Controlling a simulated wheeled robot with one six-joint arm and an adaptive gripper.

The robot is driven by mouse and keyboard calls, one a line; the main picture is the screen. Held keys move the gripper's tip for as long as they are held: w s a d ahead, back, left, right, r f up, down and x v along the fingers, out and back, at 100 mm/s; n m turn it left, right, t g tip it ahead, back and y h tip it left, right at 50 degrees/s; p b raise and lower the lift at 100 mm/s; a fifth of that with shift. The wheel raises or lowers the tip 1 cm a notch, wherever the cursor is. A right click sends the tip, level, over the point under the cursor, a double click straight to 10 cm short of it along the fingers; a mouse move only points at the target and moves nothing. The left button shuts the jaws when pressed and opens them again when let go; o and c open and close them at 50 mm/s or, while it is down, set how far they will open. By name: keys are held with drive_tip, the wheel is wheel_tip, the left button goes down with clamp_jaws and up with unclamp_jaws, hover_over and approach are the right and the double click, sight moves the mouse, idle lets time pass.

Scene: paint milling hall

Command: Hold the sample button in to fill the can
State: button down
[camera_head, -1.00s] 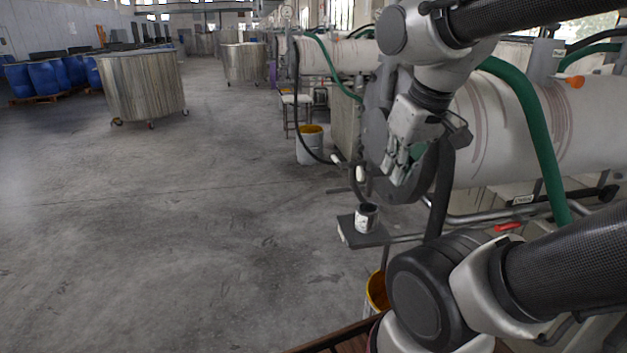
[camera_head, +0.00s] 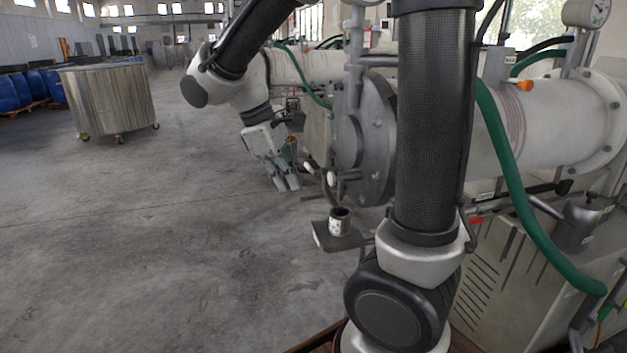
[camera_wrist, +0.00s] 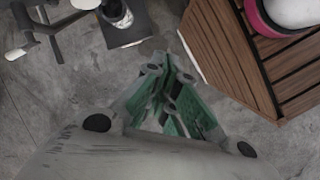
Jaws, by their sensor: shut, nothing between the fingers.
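The small can (camera_head: 339,224) stands upright on a dark shelf plate (camera_head: 322,238) in front of the mill's round end flange. The can also shows at the top of the wrist view (camera_wrist: 119,16). Above it, two pale knobs (camera_head: 331,178) stick out from the pipework by the flange; I cannot tell whether either is the sample button. My gripper (camera_head: 287,184) is shut and empty, pointing down in the air left of the knobs and apart from them and the can. Its closed fingers (camera_wrist: 166,76) show in the wrist view. The can's fill is not clear.
The white mill cylinder (camera_head: 545,120) and a green hose (camera_head: 510,180) take up the right side. A red handle (camera_head: 477,220) is below the cylinder. A large metal vat (camera_head: 108,100) and blue drums (camera_head: 30,90) stand at the left. The floor between is clear.

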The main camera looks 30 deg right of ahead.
sight(332, 179)
drive_tip(key=w+a+r+n+h, duration=0.1)
drive_tip(key=w+r+n+h, duration=0.1)
drive_tip(key=w+n+h, duration=0.3)
drive_tip(key=shift+w+r+n+g, duration=0.35)
drive_tip(key=shift+w+n, duration=0.45)
drive_tip(key=shift+w, duration=0.35)
drive_tip(key=shift+f, duration=0.1)
drive_tip(key=d+r+x, duration=0.2)
drive_tip(key=x, duration=1)
drive_tip(key=shift+s+d+f, duration=0.2)
drive_tip(key=shift+s, duration=0.25)
